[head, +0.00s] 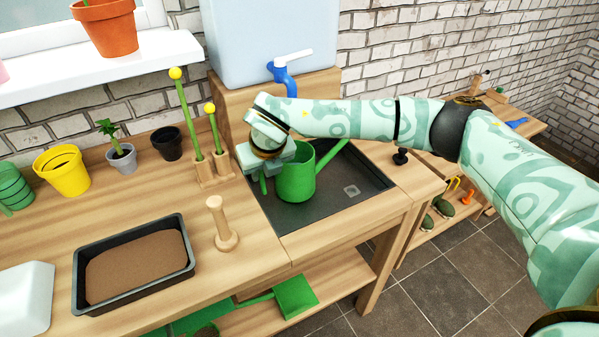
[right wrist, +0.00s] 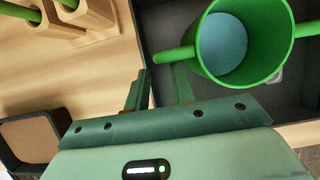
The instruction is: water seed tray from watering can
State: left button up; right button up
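The green watering can (head: 297,180) stands upright in the dark sink basin (head: 350,190), its spout pointing up to the right. In the right wrist view I look into the can (right wrist: 242,68) and see blue at its bottom; its handle (right wrist: 172,57) points left. My right gripper (head: 268,182) is at the can's handle side. In the right wrist view its fingers (right wrist: 162,80) stand apart with a gap between them, close by the handle; contact is unclear. The seed tray (head: 183,262), black with brown soil, sits on the bench at lower left. My left gripper is out of view.
A wooden peg (head: 222,225) stands between seed tray and basin. A holder with yellow-tipped green stakes (head: 213,170) is left of the gripper. A blue tap (head: 284,78) hangs above. Pots, including a yellow one (head: 62,172), line the back; a white block (head: 22,300) sits at left.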

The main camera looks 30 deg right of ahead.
aim_at(263, 180)
jog(key=b+x, duration=0.1)
jog(key=x, duration=0.4)
jog(key=shift+d+b, duration=0.15)
jog(key=shift+b, duration=0.15)
jog(key=shift+s+r, duration=0.1)
jog(key=shift+s, duration=0.05)
grip_shut()
